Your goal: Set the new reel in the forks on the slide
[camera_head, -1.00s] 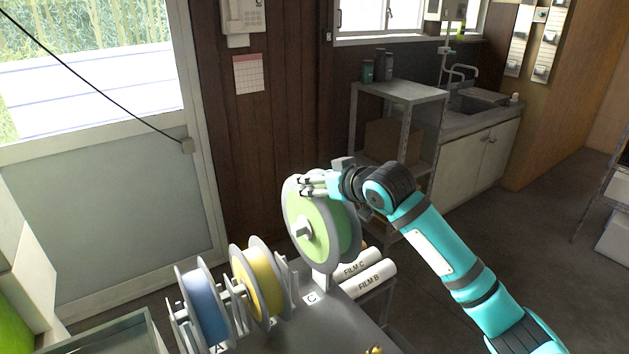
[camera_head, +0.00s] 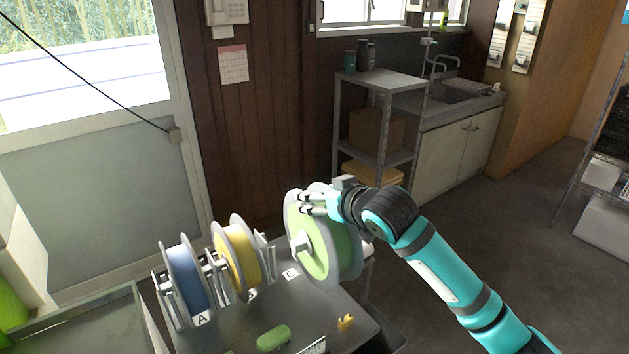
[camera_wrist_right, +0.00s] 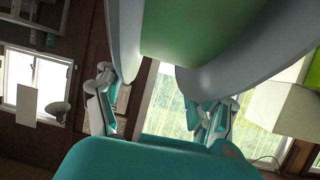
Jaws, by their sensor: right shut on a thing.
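In the right wrist view, the green reel (camera_wrist_right: 200,30) fills the top, between the two fingers (camera_wrist_right: 158,112). Its lower edge overlaps the table's right edge in the head view; I cannot tell whether it touches anything. A blue reel (camera_head: 186,280) by label A and a yellow reel (camera_head: 243,258) sit in grey forks. My left gripper is out of view.
A green rounded object (camera_head: 273,337) and a small yellow item (camera_head: 346,322) lie on the table's front part. A grey tray (camera_head: 90,325) stands at left. A metal shelf (camera_head: 385,85) with a box stands behind. Floor at right is open.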

